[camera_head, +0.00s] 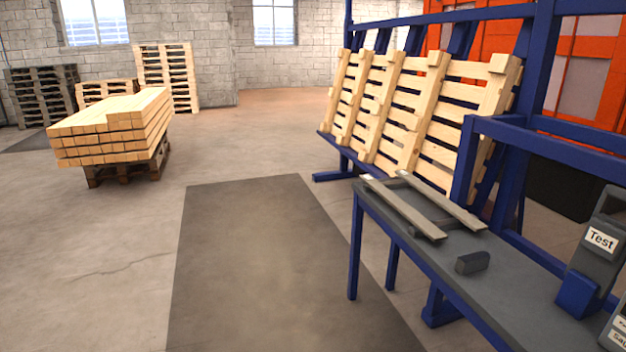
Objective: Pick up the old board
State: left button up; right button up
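Two weathered grey-brown boards lie at the far end of the grey-topped workbench (498,284). The left board (403,208) lies along the bench's left edge. The right board (443,201) lies beside it, roughly parallel. I cannot tell which of them is the old board. Something dark shows partly between and under them. A light wooden pallet (391,117) leans tilted on the blue rack behind the bench; a gap shows between its slats near the right side. Neither of my grippers is in view.
A small dark block (472,262) lies on the bench, and a grey holder labelled Test (600,240) stands at its right. Blue posts (465,160) rise beside the boards. A dark floor mat (270,260) is clear. Stacked timber (110,128) stands at left.

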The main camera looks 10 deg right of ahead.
aim_at(475, 224)
jog(key=i, duration=1.05)
jog(key=i+j+z, duration=0.15)
jog(key=i, duration=0.9)
jog(key=i+j+z, duration=0.1)
jog(key=i+z, duration=0.3)
jog(key=i+j+z, duration=0.15)
jog(key=z, duration=0.3)
jog(key=i+j+z, duration=0.65)
jog(key=z, duration=0.2)
